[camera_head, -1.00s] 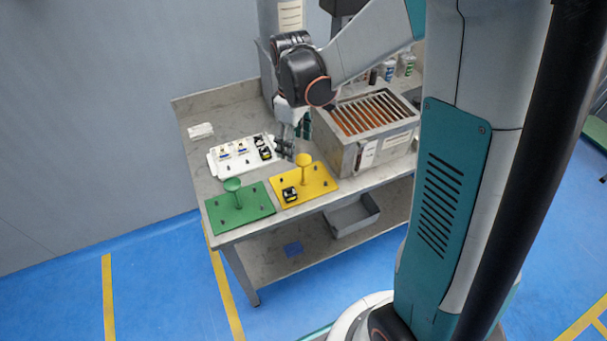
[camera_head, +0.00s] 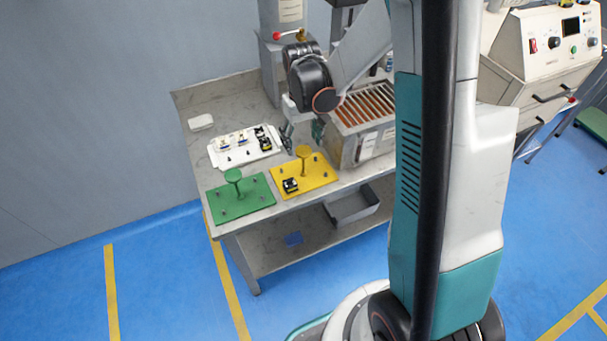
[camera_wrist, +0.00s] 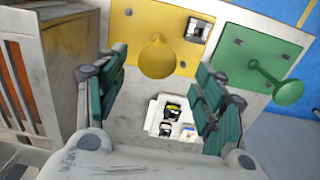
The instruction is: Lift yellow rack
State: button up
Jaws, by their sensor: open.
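The yellow rack (camera_head: 318,181) is a flat plate with a mushroom-shaped yellow knob (camera_head: 304,151) standing on it, on the front part of the table. One small black part (camera_head: 290,186) sits on its front left area. In the wrist view the yellow rack (camera_wrist: 137,37) is at the top, with its knob (camera_wrist: 157,58) upright between and beyond my fingers. My gripper (camera_head: 303,137) is open and empty, above and behind the knob in the head view. In the wrist view my gripper (camera_wrist: 160,92) shows its two green-padded fingers spread apart, not touching the knob.
A green rack (camera_head: 256,195) with its own knob lies left of the yellow rack. A white tray (camera_head: 226,159) with several small parts lies behind. A metal box with slats (camera_head: 347,150) stands close on the right. A grey bin (camera_head: 352,207) is on the lower shelf.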

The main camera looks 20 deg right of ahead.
aim_at(303, 150)
notch_tip(303, 150, down, 6)
jog(key=b, duration=0.2)
jog(key=shift+d+r+b, duration=0.15)
jog(key=shift+b, duration=0.15)
jog(key=shift+r, duration=0.1)
grip_shut()
